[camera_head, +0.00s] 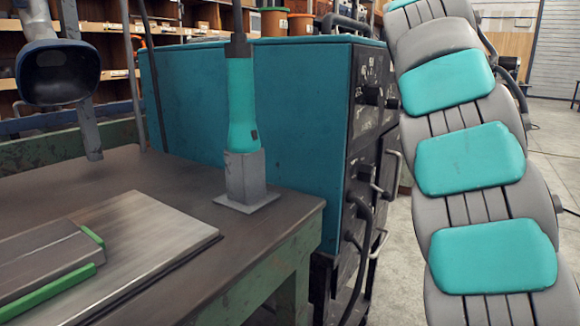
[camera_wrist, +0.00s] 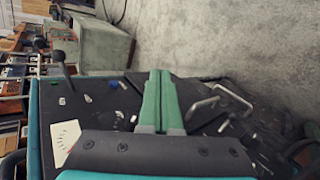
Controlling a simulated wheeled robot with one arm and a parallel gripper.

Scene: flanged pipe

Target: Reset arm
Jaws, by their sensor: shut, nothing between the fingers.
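My gripper (camera_wrist: 160,76) shows in the wrist view with its two green fingers together and nothing between them. It points over the dark front of a cabinet, which lies behind the fingers; I cannot tell the distance. In the head view my grey arm with teal pads rises at the right and leaves the top of the picture. The gripper is out of that view. A teal, upright cylindrical piece (camera_head: 242,105) stands in a grey square holder (camera_head: 246,178) on the workbench, apart from my arm.
The workbench (camera_head: 170,180) carries a metal plate (camera_head: 150,235) and a grey block with green edges (camera_head: 40,262). A dark lamp-like head (camera_head: 58,72) hangs at left. Concrete floor (camera_head: 400,250) shows between cabinet and arm.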

